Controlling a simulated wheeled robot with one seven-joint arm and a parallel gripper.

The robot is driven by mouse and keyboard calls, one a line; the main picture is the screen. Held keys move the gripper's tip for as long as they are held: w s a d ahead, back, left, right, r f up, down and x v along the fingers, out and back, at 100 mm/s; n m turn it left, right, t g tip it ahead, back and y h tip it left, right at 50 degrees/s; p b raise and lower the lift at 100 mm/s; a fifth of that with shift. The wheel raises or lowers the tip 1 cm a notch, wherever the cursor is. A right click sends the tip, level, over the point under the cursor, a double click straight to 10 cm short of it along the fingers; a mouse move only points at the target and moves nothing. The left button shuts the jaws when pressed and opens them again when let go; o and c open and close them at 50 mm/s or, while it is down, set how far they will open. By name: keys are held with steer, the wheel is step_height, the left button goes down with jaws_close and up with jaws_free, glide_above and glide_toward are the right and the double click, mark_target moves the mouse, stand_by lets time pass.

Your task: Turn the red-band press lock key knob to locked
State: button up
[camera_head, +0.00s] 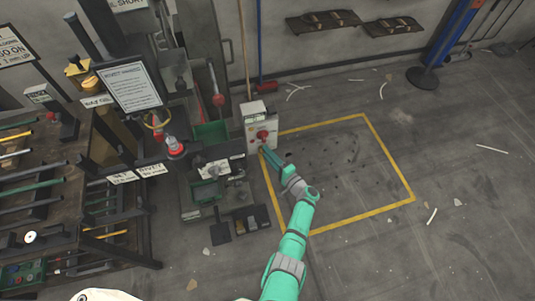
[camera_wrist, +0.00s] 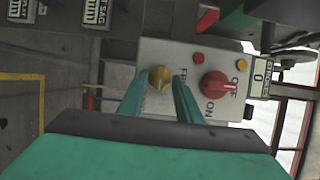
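A pale control box (camera_head: 254,120) stands at the side of the press, and it fills the middle of the wrist view (camera_wrist: 205,52). On it are a small brass knob (camera_wrist: 160,78) and a larger red ON/OFF knob (camera_wrist: 218,86). A partly covered label, apparently FREE, is beside the brass knob. My gripper (camera_wrist: 160,92) reaches to the box with its teal fingers apart, one on each side of the brass knob. Narrow gaps seem to show between knob and fingers; contact is unclear. In the head view my gripper (camera_head: 267,152) is at the box's lower front. A red ring (camera_head: 176,150) shows on the press.
A small red button (camera_wrist: 198,58), a yellow button (camera_wrist: 241,64) and a counter display (camera_wrist: 261,77) are on or beside the box. A rack of rods (camera_head: 40,185) stands left. The yellow-outlined floor area (camera_head: 345,170) right of the box is open.

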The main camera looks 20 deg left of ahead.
steer(key=v, duration=1)
steer(key=shift+s+d, duration=0.15)
steer(key=shift+f, duration=0.15)
steer(key=s+f+g+h, duration=0.1)
steer(key=s+f+h, duration=0.4)
steer(key=s+f, duration=0.75)
steer(key=s+d+r+n+h, duration=0.15)
steer(key=s+d+h, duration=0.25)
steer(key=s, duration=0.5)
steer(key=s+d+r+h, duration=0.2)
steer(key=s+d+h, duration=0.15)
steer(key=s, duration=0.55)
steer(key=s+r+n+t, duration=0.1)
steer(key=s+r+t, duration=0.1)
steer(key=r, duration=0.9)
steer(key=s+d+r+n+t+h, duration=0.1)
steer(key=s+r, duration=0.3)
steer(key=r, duration=0.7)
steer(key=s+d+r+n+t+h, duration=0.1)
steer(key=s+r+n+t, duration=0.2)
steer(key=r, duration=0.8)
steer(key=shift+s+r+t, duration=0.25)
steer(key=shift+r+t, duration=0.05)
steer(key=shift+r, duration=0.05)
